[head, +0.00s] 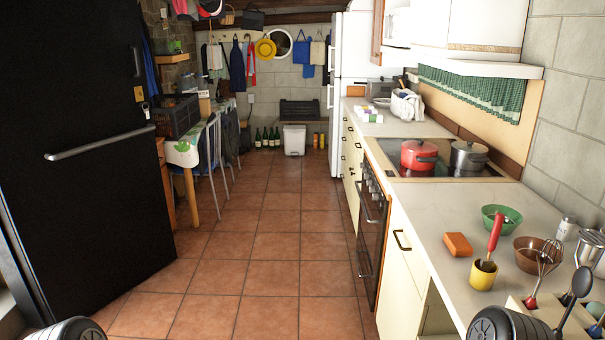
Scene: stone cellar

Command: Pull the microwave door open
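I cannot clearly make out a microwave in the head view. A small grey box-like appliance (381,88) stands at the far end of the right counter, partly hidden by a white bag (406,106); I cannot tell whether it is the microwave, nor see a door on it. A dark built-in oven (371,225) with bar handles sits under the hob, its front shut. Neither gripper shows; only rounded parts of my two arms appear at the bottom edge.
The tiled floor (262,245) is clear down the middle. A black door (85,150) stands at left, with a table (184,152) beyond. Red (419,155) and grey (468,157) pots stand on the hob. Bowls and utensils crowd the near right counter (435,215).

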